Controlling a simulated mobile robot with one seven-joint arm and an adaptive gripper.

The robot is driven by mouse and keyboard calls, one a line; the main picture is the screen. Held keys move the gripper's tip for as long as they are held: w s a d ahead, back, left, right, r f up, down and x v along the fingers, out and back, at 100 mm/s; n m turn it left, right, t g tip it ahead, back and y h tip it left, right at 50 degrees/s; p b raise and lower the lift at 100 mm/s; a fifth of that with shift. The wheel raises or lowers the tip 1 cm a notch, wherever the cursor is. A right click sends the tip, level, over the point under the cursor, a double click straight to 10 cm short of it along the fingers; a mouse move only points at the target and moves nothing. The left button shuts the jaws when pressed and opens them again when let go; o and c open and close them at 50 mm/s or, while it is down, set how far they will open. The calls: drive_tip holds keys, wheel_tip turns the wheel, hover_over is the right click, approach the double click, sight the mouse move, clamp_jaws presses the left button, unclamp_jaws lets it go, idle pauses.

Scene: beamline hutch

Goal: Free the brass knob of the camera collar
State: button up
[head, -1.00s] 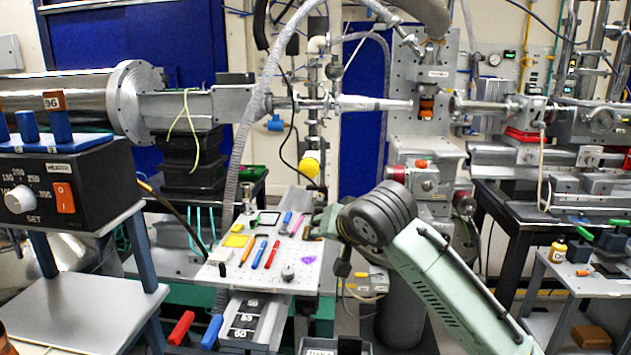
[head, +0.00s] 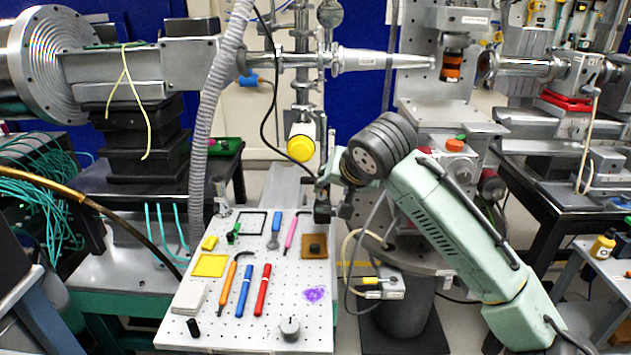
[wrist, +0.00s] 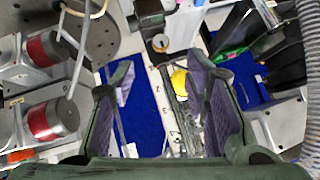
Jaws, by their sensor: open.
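A dark cylinder with orange bands (head: 452,67), which looks like the camera, hangs under a bracket on the grey upright plate in the head view. I cannot make out a collar or brass knob on it for certain. My gripper (head: 333,208) is lower and to its left in the picture, above the back right of the pegboard table, and apart from the cylinder. In the wrist view my gripper (wrist: 159,72) is open, with nothing between its fingers. A small brass-coloured ring (wrist: 160,42) shows beyond the fingertips there; I cannot tell what it belongs to.
The white perforated table (head: 215,325) carries pens, a hex key, a yellow frame and other small items. A tapered metal tube (head: 380,61) points at the banded cylinder. A grey hose (head: 207,130) hangs left.

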sight(322, 195)
drive_tip(key=p+x, duration=0.3)
drive_tip(key=x, duration=0.7)
drive_tip(key=shift+w+a+f, duration=0.1)
drive_tip(key=shift+w+f, duration=0.05)
drive_tip(key=shift+w, duration=0.2)
drive_tip(key=shift+c, duration=0.2)
clamp_jaws()
